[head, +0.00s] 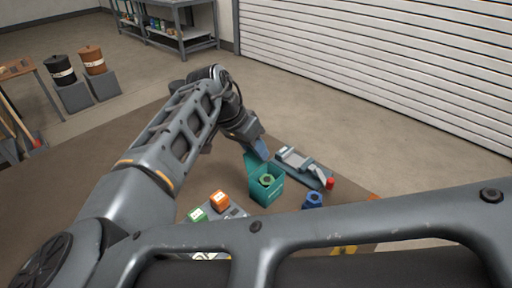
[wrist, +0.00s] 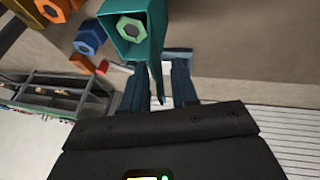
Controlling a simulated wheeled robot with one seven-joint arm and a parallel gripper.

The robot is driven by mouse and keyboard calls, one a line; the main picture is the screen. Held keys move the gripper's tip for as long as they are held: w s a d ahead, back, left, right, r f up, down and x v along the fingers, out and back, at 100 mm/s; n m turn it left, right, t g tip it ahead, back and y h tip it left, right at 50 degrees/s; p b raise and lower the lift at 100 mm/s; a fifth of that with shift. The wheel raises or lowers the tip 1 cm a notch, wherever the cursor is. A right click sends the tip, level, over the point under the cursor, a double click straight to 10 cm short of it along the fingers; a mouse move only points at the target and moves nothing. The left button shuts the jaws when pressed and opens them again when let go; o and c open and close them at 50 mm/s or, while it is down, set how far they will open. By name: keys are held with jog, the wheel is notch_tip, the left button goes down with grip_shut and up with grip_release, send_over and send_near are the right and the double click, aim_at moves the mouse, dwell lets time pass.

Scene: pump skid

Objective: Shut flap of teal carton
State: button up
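The teal carton (head: 268,195) stands on the brown table with its top open and a green nut (head: 267,180) inside. Its flap (head: 250,162) stands raised on the side toward my arm. In the wrist view the carton (wrist: 113,38) is at the top and the flap (wrist: 157,55) shows nearly edge-on, reaching down between my fingers. My gripper (wrist: 160,80) has its two dark blue fingers apart, one on each side of the flap. In the head view my gripper (head: 260,150) is just behind the flap. Whether a finger touches the flap cannot be told.
A blue nut (head: 313,200), a red cylinder (head: 330,183) and a grey fixture (head: 303,165) lie right of the carton. My arm hides part of the table.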

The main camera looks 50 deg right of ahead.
jog(key=shift+f, duration=0.1)
grip_shut()
dwell(1.4)
